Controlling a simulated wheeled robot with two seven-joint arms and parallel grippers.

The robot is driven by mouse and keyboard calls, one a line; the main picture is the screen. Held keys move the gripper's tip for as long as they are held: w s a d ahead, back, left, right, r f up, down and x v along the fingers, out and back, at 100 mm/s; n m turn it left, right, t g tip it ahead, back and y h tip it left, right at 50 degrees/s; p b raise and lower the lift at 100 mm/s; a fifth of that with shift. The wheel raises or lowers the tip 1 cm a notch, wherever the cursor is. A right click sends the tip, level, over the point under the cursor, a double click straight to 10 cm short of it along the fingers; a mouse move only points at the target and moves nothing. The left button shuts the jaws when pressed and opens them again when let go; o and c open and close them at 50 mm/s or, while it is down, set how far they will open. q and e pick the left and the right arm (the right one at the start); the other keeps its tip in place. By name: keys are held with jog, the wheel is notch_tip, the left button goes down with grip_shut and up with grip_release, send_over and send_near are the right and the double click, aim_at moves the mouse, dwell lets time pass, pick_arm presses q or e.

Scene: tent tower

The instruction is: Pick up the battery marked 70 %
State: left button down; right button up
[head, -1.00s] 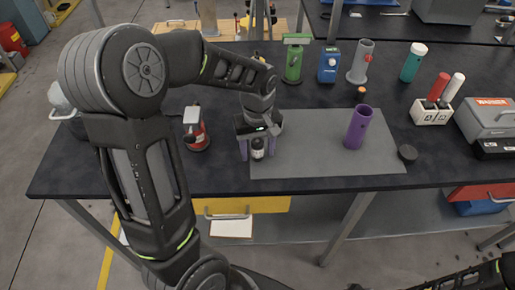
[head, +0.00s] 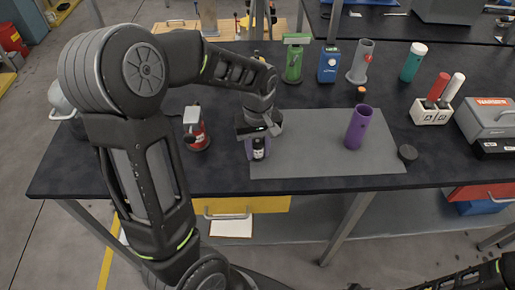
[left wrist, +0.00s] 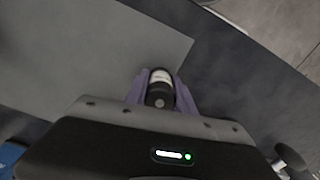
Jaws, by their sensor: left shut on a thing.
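A small dark battery (head: 259,148) with a pale band stands at the left end of the grey mat (head: 310,165). Its marking is too small to read. My left gripper (head: 258,152) points down over it, its purple fingers shut on the battery's two sides. The left wrist view also shows the battery (left wrist: 161,78) between the purple fingers. A purple tube (head: 358,127), open at the top, stands on the mat to the right. My right gripper is not in view.
A red device (head: 196,130) stands left of the mat. Behind are a green device (head: 293,62), a blue device (head: 328,66) and a grey tube (head: 361,62). A white holder (head: 431,112) stands right. The mat's middle is clear.

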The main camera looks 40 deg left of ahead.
aim_at(258, 141)
pick_arm(q)
notch_tip(258, 141, up, 10)
jog(key=shift+f+b, duration=0.1)
jog(key=shift+b, duration=0.4)
dwell(0.5)
